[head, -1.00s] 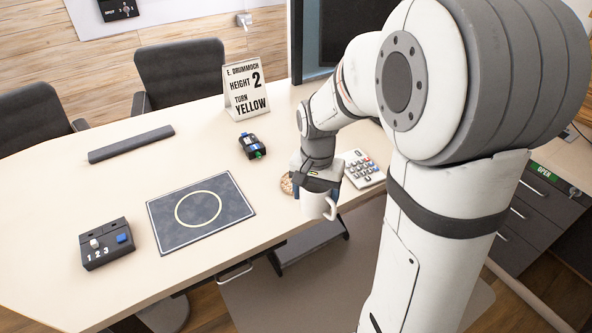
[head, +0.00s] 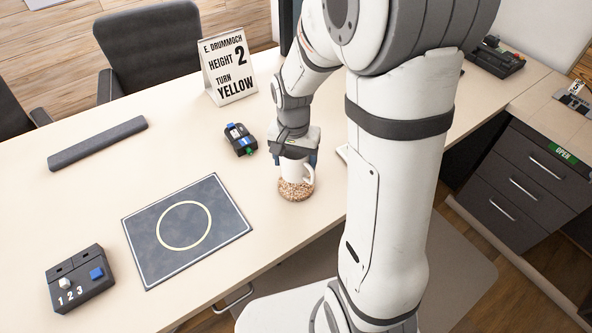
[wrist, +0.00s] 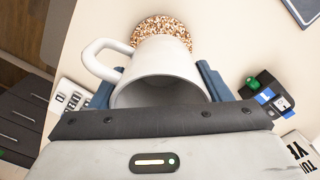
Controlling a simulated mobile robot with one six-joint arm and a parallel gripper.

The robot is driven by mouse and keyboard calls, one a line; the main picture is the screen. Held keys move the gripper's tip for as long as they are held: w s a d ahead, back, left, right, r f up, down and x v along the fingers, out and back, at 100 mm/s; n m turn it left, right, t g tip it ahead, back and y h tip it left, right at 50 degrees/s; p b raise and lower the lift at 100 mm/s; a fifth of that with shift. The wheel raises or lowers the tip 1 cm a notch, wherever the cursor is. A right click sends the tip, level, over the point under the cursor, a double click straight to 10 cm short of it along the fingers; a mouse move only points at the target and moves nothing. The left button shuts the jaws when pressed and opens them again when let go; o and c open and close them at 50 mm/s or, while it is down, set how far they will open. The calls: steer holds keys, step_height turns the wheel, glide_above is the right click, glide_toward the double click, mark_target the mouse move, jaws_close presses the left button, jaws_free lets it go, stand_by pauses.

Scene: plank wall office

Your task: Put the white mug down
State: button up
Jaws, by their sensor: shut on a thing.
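The white mug (head: 293,173) is upright and hangs in my gripper (head: 294,158), which is shut on it. In the wrist view the mug (wrist: 160,75) sits between the two blue-grey fingers, its handle to the left. A round speckled brown cork-like coaster (head: 297,192) lies on the table right under the mug in the head view. The coaster also shows just beyond the mug's base in the wrist view (wrist: 163,27). I cannot tell whether the mug touches it.
A dark mat with a yellow ring (head: 150,256) lies left on the table (head: 110,190). A small black device (head: 241,139) is close to my gripper. A switch box (head: 80,279), a grey bar (head: 97,144) and a sign (head: 229,67) stand farther off. The table edge is close.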

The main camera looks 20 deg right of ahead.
mark_target(296, 172)
steer(key=shift+d+f, duration=0.15)
steer(key=shift+f, duration=2.1)
steer(key=shift+f+b, duration=0.25)
steer(key=shift+b, duration=0.1)
steer(key=o, duration=1.2)
steer(key=shift+r, duration=0.1)
steer(key=shift+c, duration=0.2)
step_height(296, 172, up, 12)
steer(key=p, duration=0.1)
steer(key=s+r+n+t, duration=0.1)
steer(key=s+r+n, duration=0.2)
steer(key=s, duration=0.3)
steer(key=s+r+n+t, duration=0.1)
steer(key=s+r+n, duration=0.2)
steer(key=s, duration=0.4)
steer(key=shift+s+n+t, duration=0.25)
steer(key=shift+n+t, duration=0.05)
